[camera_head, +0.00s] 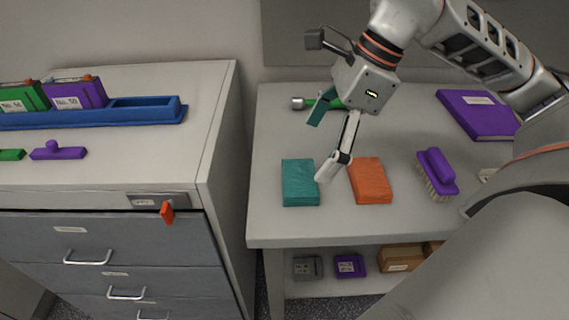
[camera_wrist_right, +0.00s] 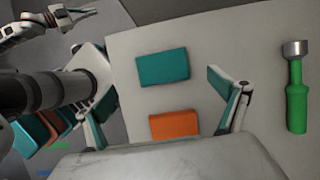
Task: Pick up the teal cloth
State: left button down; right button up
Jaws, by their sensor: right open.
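The teal cloth (camera_head: 299,183) is a folded rectangular block lying flat on the grey table, near its front left. It also shows in the right wrist view (camera_wrist_right: 163,67), where nothing covers it. My right gripper (camera_head: 322,145) is open and empty above the table, with its lower finger just to the right of the teal cloth in the head view. Its two spread fingers show in the right wrist view. My left gripper (camera_wrist_right: 82,14) appears small at the top left of the right wrist view; its jaws are too small to judge.
An orange cloth (camera_head: 370,181) lies right of the teal one, with a narrow gap between. A purple brush (camera_head: 437,174) and a purple book (camera_head: 478,114) lie further right. A green-handled tool (camera_wrist_right: 296,92) lies behind. A drawer cabinet (camera_head: 110,240) stands left.

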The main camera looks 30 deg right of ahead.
aim_at(300, 177)
jog(key=shift+s+x, duration=0.25)
jog(key=shift+x, duration=1)
jog(key=x, duration=0.1)
jog(key=b+x, duration=0.1)
jog(key=x, duration=0.3)
jog(key=shift+w+d+f, duration=0.2)
jog(key=shift+r, duration=0.1)
jog(key=c, duration=1.1)
